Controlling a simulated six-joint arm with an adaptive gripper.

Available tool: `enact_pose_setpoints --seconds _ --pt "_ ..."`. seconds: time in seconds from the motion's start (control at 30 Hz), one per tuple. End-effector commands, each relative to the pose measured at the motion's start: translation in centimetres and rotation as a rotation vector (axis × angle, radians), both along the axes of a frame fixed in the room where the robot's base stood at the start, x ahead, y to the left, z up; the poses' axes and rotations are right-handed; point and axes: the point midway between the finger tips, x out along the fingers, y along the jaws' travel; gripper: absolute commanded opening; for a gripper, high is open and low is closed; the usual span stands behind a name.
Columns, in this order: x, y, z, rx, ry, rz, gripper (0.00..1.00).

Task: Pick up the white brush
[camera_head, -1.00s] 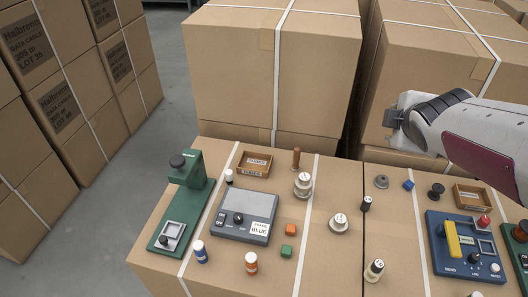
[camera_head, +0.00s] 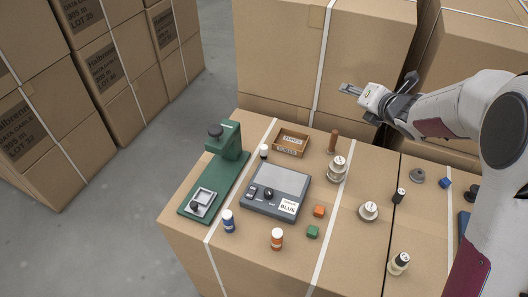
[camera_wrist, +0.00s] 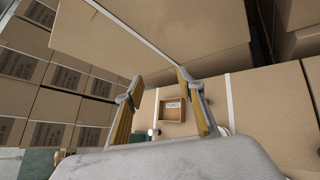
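I cannot make out a white brush for certain in either view. My gripper (camera_head: 351,90) is above and behind the wooden tray, near the rear box, apart from everything on the top. In the wrist view my gripper (camera_wrist: 160,82) has its two fingers spread, with nothing between the tips.
The wooden tray (camera_head: 278,143) and a brown upright cylinder (camera_head: 333,141) stand at the back. A large box (camera_head: 275,60) rises behind.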

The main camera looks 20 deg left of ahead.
Motion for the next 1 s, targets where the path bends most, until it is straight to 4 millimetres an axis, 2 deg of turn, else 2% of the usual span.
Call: enact_pose_setpoints --seconds 0.03,0.23,0.47,0.8,1.0 --pt "0.2 1.1 -1.2 -0.026 -0.016 0.054 0.39" --pt "0.0 5.2 -5.0 -0.12 -0.113 0.284 0.39" --pt "-1.5 9.7 -9.8 -0.198 -0.233 0.546 0.39" --pt "-6.0 14.9 -17.0 -0.246 -0.432 0.909 0.39" --pt "-8.4 16.3 -19.5 -0.242 -0.518 1.041 0.39"
